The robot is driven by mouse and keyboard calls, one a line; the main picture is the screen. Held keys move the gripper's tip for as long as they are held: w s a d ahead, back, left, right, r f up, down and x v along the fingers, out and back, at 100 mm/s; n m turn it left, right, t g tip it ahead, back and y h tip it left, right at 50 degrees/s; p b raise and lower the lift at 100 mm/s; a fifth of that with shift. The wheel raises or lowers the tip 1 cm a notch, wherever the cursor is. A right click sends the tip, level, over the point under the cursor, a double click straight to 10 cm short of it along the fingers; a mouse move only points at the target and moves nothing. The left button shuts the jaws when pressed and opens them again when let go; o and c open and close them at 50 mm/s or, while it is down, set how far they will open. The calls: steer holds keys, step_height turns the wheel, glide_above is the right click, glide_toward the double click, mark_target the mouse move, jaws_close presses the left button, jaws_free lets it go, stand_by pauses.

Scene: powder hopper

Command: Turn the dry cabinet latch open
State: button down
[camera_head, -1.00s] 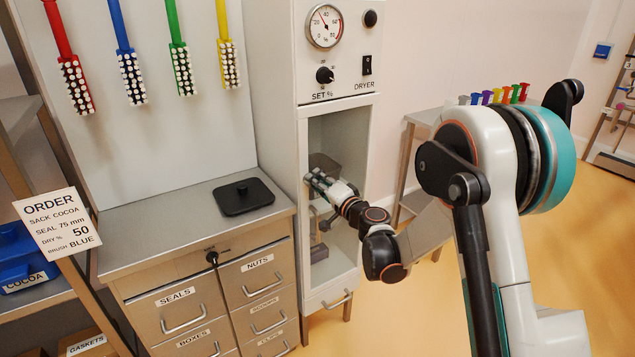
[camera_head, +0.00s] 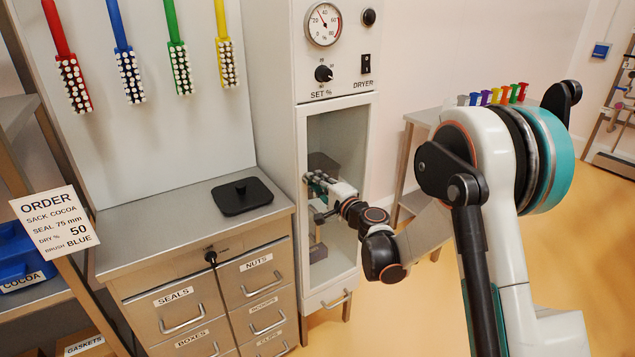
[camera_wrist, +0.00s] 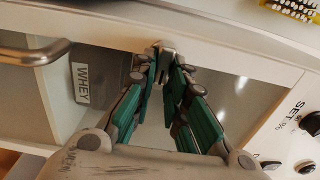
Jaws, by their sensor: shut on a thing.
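The dry cabinet (camera_head: 292,130) stands in the middle of the head view, with a glazed door (camera_head: 334,270) below its control panel. My gripper (camera_head: 311,179) is at the left edge of this door, about halfway up. In the wrist view my gripper (camera_wrist: 165,62) has its green-padded fingers closed together at the tips on the small metal latch (camera_wrist: 160,47) at the door edge. The fingertips cover much of the latch, so its exact angle is hard to tell. The door looks closed.
A box labelled WHEY (camera_wrist: 100,85) shows behind the glass in the wrist view. A metal handle (camera_wrist: 35,54) is at its left. A drawer cabinet (camera_head: 180,232) with a black lid (camera_head: 243,196) on top stands left. Open floor (camera_head: 440,310) lies right.

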steer(key=c, duration=1.6)
jaws_free()
steer(key=v, duration=1.2)
